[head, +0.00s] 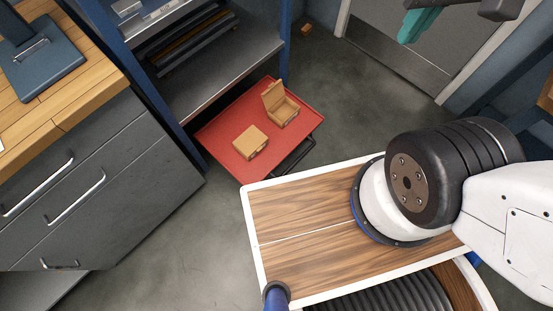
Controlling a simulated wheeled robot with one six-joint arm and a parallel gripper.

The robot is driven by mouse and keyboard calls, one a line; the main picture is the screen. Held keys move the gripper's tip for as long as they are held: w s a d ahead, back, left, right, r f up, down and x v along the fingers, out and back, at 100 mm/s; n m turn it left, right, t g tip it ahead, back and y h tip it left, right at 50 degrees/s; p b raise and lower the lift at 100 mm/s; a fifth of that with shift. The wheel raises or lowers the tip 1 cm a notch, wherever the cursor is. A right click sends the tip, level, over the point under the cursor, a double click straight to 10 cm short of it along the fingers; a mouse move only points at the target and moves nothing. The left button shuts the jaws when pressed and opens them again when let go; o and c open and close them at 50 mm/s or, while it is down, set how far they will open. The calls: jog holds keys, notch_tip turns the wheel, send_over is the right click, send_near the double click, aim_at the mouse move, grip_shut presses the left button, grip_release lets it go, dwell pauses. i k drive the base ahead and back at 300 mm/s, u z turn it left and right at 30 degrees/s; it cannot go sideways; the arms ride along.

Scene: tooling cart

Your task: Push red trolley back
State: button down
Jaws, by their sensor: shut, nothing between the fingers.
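The red trolley (222,133) stands on the floor in the head view, partly under the lower shelf of a blue-framed rack. Its near part sticks out into the floor space, and a dark handle (297,157) shows at its right side. An open cardboard box (283,110) and a closed one (250,143) rest on its red top. My gripper (408,36), with teal fingers, shows at the top right, in front of the door and apart from the trolley. Its fingers are together and hold nothing. Part of it is cut off by the frame.
The rack's grey shelf (215,80) stands behind the trolley. A grey drawer cabinet (120,185) with a wooden top is at the left. A door (395,52) is at the upper right, with a small brown block (307,28) near it. The floor (345,105) right of the trolley is clear.

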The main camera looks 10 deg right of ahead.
aim_at(217, 137)
jog(key=u, duration=1.7)
jog(key=k, duration=0.75)
jog(key=z, duration=1.15)
jog(key=i, duration=0.55)
